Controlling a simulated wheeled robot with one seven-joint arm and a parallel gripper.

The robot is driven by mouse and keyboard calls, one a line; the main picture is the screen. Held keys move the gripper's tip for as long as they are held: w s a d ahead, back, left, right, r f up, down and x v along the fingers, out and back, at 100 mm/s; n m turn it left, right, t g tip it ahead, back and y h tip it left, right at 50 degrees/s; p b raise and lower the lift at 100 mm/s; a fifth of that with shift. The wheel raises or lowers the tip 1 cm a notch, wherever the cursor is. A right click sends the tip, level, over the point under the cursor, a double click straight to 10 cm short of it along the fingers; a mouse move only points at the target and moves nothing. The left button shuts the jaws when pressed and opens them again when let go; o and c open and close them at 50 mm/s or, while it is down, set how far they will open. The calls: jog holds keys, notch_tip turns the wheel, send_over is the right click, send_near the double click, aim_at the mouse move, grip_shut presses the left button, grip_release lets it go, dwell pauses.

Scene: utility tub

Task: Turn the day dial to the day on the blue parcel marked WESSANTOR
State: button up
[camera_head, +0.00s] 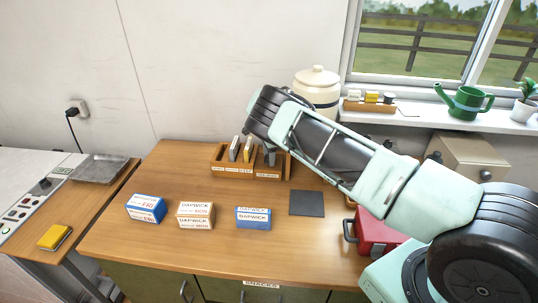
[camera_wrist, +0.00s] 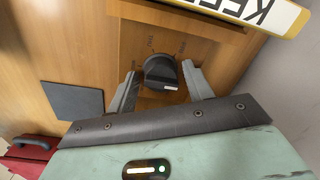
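A black dial (camera_wrist: 160,72) with a small white mark on its lower right side shows in the wrist view. My gripper (camera_wrist: 159,72) is open, one finger on each side of the dial, with small gaps visible. In the head view my arm hides the dial. A blue and white parcel (camera_head: 147,208) stands at the left of the counter, with red letters that look like FRI; its name is too small to read. Another blue parcel (camera_head: 253,218) reads DAPWICK, its day unreadable.
A white and tan DAPWICK parcel (camera_head: 196,214) stands between the blue ones. A dark mat (camera_head: 307,203) and red box (camera_head: 373,234) lie to the right.

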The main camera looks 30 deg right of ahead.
jog(key=c, duration=0.7)
jog(key=shift+o, duration=0.3)
jog(key=shift+m, duration=0.3)
